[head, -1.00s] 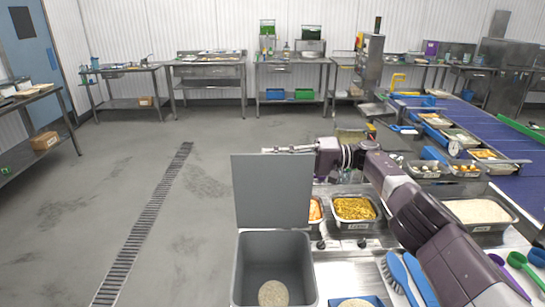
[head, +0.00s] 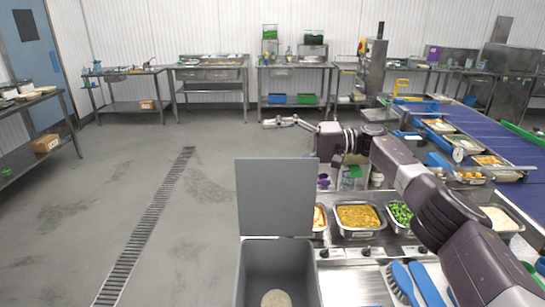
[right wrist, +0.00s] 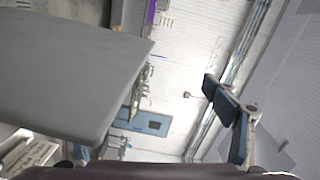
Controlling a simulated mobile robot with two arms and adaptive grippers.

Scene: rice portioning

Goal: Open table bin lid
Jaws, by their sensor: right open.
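The grey table bin (head: 278,243) stands at the bottom centre of the head view. Its flat grey lid (head: 276,197) stands upright at the back of the opening, so the bin is open. A round pale patch (head: 276,298) shows inside. My right gripper (head: 272,123) is open and empty, above and behind the lid's top edge, apart from it in the head view. In the right wrist view the lid (right wrist: 70,70) fills the left side, and a gripper finger (right wrist: 232,105) shows at right. My left gripper is not in view.
Trays of yellow food (head: 358,234) and green food (head: 402,214) sit right of the lid. Blue brushes (head: 413,283) lie on the steel counter at the front. The floor (head: 90,220) left of the bin is clear.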

